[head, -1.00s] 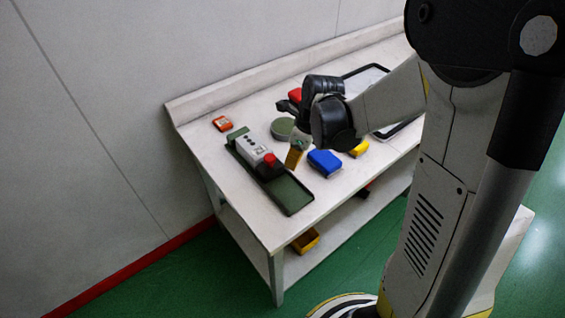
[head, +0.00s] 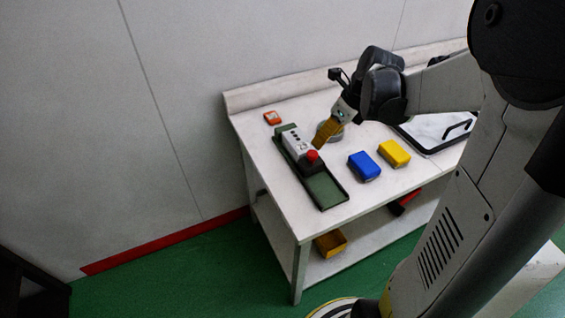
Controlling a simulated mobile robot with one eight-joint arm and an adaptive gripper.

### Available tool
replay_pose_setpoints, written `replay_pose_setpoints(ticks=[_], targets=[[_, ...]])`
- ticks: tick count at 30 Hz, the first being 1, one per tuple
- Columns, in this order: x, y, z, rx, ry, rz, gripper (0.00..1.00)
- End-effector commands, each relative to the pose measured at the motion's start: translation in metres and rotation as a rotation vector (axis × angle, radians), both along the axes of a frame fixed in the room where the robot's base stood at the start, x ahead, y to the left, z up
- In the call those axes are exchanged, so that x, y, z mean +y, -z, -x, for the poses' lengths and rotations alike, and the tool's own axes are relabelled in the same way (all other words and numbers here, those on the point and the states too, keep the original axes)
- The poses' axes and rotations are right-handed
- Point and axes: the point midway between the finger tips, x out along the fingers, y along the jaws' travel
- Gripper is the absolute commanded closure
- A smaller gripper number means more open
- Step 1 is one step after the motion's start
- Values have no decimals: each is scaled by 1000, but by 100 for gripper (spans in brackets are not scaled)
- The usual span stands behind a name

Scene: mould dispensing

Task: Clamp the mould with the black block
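The mould is the pale grey block with dark holes along its top (head: 292,141), lying lengthwise in the long green tray (head: 327,190). The black block (head: 311,166), with a red knob on top (head: 312,155), sits in the tray at the mould's near end. It looks to be against the mould, but I cannot tell whether they touch. My gripper (head: 318,145), with yellow-brown fingers, is above and just behind the red knob, apparently clear of it. Its fingers overlap in this view, so their opening is hidden. I see nothing held.
A blue block (head: 364,166) and a yellow block (head: 394,153) lie right of the tray. An orange item (head: 272,118) lies at the back left. A black-rimmed tray (head: 425,142) is at right. The table's front is clear.

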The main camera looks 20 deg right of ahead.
Motion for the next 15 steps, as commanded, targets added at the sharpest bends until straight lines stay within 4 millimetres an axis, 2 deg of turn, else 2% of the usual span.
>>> replay_pose_setpoints(ticks=[2,5,15], targets=[[-5,5,-1,-5,15,-3,48],[-3,17,-6,-6,14,-4,48],[8,79,-29,-5,12,-3,48]])
